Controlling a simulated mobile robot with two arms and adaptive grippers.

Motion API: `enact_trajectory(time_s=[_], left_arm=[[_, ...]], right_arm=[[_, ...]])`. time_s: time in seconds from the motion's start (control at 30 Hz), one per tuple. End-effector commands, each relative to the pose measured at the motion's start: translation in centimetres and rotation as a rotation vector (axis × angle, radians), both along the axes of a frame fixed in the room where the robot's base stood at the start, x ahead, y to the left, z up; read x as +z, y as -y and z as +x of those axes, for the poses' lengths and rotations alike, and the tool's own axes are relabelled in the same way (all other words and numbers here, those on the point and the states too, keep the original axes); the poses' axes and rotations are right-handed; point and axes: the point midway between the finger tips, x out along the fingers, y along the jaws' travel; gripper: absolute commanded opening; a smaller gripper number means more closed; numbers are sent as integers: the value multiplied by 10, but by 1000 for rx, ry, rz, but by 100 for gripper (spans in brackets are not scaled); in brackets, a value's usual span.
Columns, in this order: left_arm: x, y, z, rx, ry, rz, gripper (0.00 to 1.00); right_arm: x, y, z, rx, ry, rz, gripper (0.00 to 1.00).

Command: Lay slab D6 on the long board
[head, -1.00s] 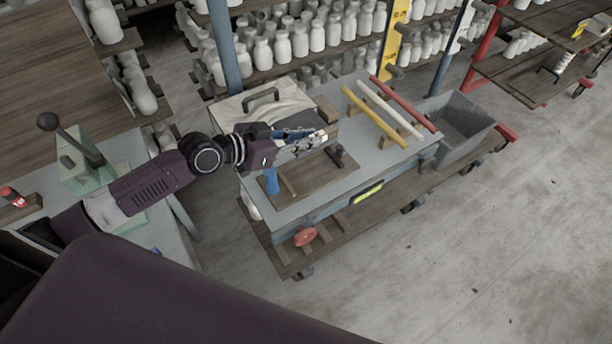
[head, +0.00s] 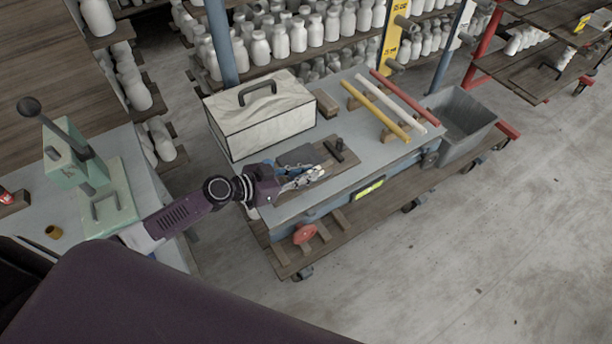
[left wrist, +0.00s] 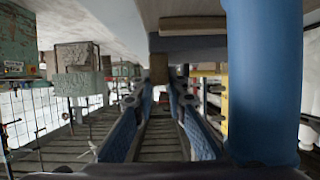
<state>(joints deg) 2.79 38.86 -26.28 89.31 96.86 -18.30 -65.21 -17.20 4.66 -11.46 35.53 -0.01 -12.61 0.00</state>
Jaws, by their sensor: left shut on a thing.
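A flat dark grey slab (head: 297,155), which I take as slab D6, lies over the brown long board (head: 345,165) on the grey cart; no label is readable. My left gripper (head: 301,178) is low over the board, on the near side of the slab, its fingers shut on it; the grip point itself is partly hidden. In the left wrist view the fingers (left wrist: 160,88) converge close together, and a grey slab-like face (left wrist: 188,46) shows just above them. Whether the slab touches the board I cannot tell. My right gripper is not in view.
A pale box with a dark handle (head: 262,122) stands behind the board. A dark peg (head: 338,149) is by the board's far end. Yellow (head: 380,110), white and red rods lie to the right. A blue cylinder (left wrist: 264,85) stands close beside the left gripper.

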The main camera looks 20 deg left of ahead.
Motion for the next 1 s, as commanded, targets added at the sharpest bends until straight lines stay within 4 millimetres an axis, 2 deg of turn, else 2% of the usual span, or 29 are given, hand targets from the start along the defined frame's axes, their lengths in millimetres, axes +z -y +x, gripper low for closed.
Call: enact_trajectory(time_s=[0.47,0.5,0.63,1.0], left_arm=[[-5,0,2,1,6,0,0],[-5,0,1,0,3,1,16],[-4,0,1,0,2,1,30],[-3,-1,1,2,0,1,30]], right_arm=[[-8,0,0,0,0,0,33],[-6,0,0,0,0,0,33],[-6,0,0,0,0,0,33],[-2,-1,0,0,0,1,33]])
